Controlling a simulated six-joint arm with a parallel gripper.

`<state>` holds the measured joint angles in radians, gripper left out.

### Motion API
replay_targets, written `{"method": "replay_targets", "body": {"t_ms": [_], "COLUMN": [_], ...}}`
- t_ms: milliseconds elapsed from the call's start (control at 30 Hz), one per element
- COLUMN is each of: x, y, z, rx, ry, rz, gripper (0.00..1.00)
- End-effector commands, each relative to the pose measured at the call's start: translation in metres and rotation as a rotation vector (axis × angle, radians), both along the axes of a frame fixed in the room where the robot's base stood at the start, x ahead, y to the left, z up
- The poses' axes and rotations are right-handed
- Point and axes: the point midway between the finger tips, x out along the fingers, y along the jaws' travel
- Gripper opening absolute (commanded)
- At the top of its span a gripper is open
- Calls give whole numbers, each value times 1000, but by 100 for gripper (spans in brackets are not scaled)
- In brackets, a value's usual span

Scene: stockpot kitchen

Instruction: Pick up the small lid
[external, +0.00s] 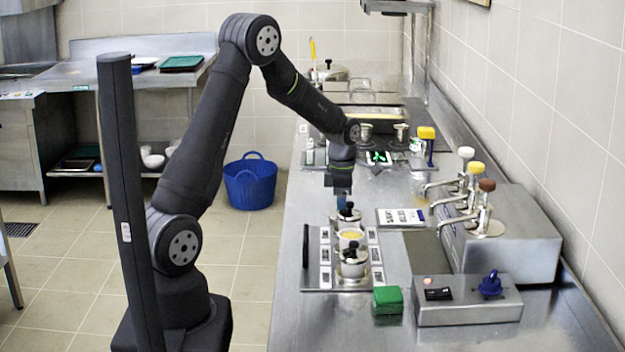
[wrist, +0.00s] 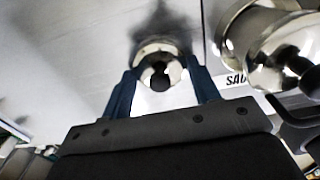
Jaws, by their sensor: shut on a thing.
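My gripper (external: 343,203) points down over the metal plate (external: 312,279) on the counter. In the wrist view its two blue fingers (wrist: 164,88) are closed around the dark knob of a small round metal lid (wrist: 152,48). The lid (external: 349,216) also shows in the external view, just below the fingers. I cannot tell whether it rests on something or hangs clear. In front of it stands a small open pot with yellow contents (external: 351,235). Nearer the camera is another small metal pot with a dark-knobbed lid (external: 354,266).
A green block (external: 387,299) and a grey control box (external: 468,303) with a blue knob stand at the front right. A pump dispenser (external: 510,240) stands on the right. A label card (external: 401,218) lies beside the plate. Shiny metal vessels (wrist: 255,40) fill the wrist view's upper right.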

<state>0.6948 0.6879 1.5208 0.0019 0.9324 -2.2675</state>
Motion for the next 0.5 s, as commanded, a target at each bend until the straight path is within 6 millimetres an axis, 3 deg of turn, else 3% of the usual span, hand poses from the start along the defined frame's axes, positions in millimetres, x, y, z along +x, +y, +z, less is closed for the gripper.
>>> {"method": "replay_targets", "body": {"t_ms": [267, 500], "x": [0, 1], "y": [0, -1], "z": [3, 43], "rx": [-1, -4], "ry": [-1, -3], "rz": [0, 0], "gripper": [30, 30]}}
